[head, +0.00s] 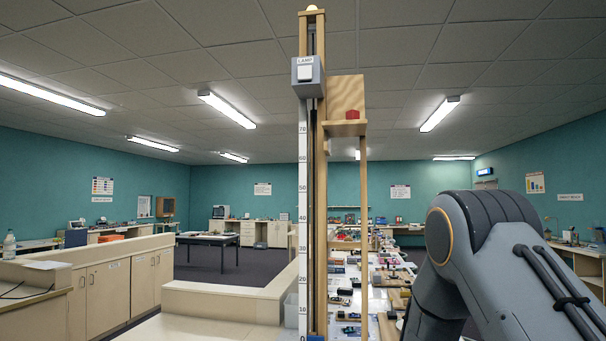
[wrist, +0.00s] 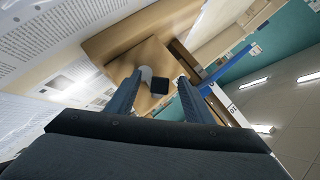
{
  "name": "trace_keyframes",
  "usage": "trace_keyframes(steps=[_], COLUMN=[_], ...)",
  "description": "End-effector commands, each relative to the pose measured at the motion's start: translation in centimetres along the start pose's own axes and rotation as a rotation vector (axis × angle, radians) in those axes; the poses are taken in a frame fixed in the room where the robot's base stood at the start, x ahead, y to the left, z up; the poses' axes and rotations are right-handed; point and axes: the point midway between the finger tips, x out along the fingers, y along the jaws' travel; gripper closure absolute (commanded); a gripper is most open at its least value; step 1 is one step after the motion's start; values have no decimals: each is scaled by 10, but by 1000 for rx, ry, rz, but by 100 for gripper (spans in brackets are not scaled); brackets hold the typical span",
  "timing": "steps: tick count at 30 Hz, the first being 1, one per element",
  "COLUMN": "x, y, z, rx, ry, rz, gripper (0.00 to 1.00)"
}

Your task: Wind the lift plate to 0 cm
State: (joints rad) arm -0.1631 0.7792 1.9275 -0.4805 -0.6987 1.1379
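A tall wooden lift tower (head: 320,200) stands in the middle of the head view, with a white 0 to 70 scale (head: 303,210) on its left. A wooden ledge (head: 342,129) with a red block (head: 352,113) sits on its right side near the 70 mark; I cannot tell for sure that it is the lift plate. In the wrist view my gripper (wrist: 160,77) is open, its two fingers apart. A dark square-ended piece (wrist: 159,86) and a pale rounded part show between the fingers, before a wooden surface (wrist: 128,38). Contact cannot be told. The head view hides my gripper.
A grey LAMP switch box (head: 307,76) is high on the tower. A long table (head: 358,300) crowded with small items runs behind it. Low cabinets (head: 110,290) stand at left. A blue bar (wrist: 228,65) crosses near my right finger in the wrist view.

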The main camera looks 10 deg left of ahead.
Motion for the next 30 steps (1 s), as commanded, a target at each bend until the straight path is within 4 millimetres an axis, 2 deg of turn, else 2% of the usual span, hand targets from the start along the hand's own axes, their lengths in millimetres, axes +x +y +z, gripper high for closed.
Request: trace_keyframes(steps=[10,30], x=[-4,-52], y=[1,0], z=[0,0], rx=[1,0], ry=[-1,0], rz=[2,1], gripper=[53,53])
